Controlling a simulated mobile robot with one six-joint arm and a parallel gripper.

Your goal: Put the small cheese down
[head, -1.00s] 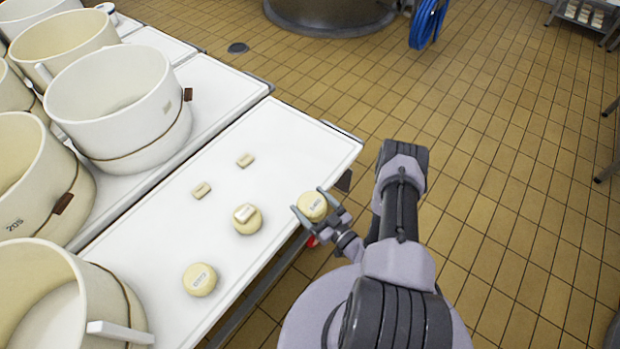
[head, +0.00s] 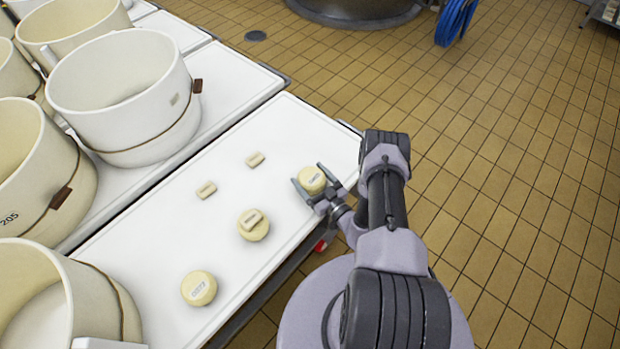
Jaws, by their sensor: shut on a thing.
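A small round pale-yellow cheese (head: 311,179) with a label on top sits between the fingers of my gripper (head: 314,184), which is shut on it. The gripper is over the right edge area of the white table (head: 290,130). I cannot tell whether the cheese touches the table top. Another round cheese (head: 253,227) with a small block on top stands on the table to the lower left. A third labelled round cheese (head: 198,288) lies nearer the front.
Two small pale blocks (head: 206,190) (head: 255,159) lie on the table. Large cream tubs (head: 125,95) line the white surface to the left. The table's far end is clear. A blue hose (head: 455,22) hangs near a vat (head: 355,10) at the back.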

